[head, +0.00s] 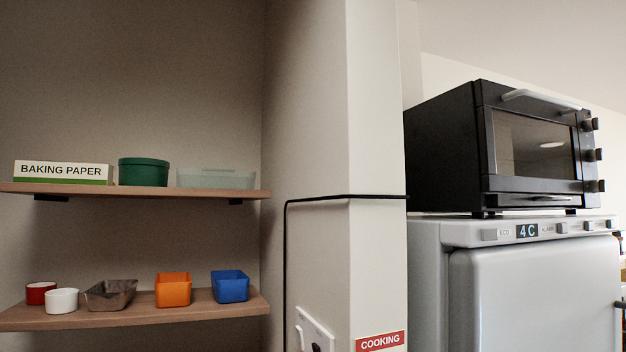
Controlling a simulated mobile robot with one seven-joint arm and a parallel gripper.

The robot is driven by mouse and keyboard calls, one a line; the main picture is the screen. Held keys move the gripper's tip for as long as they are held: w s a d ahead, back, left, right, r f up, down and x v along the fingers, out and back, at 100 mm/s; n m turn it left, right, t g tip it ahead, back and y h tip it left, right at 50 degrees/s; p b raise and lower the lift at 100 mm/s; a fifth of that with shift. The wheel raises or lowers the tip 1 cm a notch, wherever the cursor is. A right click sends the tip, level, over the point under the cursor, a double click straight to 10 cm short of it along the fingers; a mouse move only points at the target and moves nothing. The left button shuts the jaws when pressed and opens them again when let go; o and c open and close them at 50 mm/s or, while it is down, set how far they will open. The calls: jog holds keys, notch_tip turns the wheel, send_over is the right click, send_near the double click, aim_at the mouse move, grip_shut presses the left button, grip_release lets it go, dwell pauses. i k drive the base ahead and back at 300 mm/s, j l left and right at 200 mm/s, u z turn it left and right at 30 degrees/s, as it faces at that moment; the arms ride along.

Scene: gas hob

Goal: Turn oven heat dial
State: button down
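A black countertop oven (445,150) stands on top of a white fridge at the right of the head view. Its glass door (535,145) is closed, with a light handle (540,100) along the top. Three dark dials sit in a column on the right edge of its front: an upper dial (591,124), a middle dial (593,155) and a lower dial (594,186). I cannot read any markings that tell which one is the heat dial. My gripper is not in view.
The white fridge (530,290) shows a 4C display. A black cable (340,197) runs along the wall to a socket (315,335). Left, an upper shelf (225,194) and lower shelf (130,313) hold containers. A red COOKING sign (380,341) is on the pillar.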

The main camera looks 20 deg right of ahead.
aim_at(589, 125)
jog(key=k+z, duration=0.1)
jog(key=z, duration=0.85)
jog(key=k+z, duration=0.15)
jog(key=z, duration=0.3)
jog(key=k+z, duration=0.1)
jog(key=z, duration=0.35)
jog(key=u, duration=1.25)
jog(key=i+l, duration=0.15)
jog(key=l, duration=0.5)
jog(key=i+l, duration=0.1)
jog(key=l, duration=0.5)
jog(key=i+l+u, duration=0.1)
jog(key=l, duration=0.55)
jog(key=i+l, duration=0.15)
jog(key=l, duration=0.5)
jog(key=i+l, duration=0.1)
jog(key=l, duration=0.5)
jog(key=u, duration=0.05)
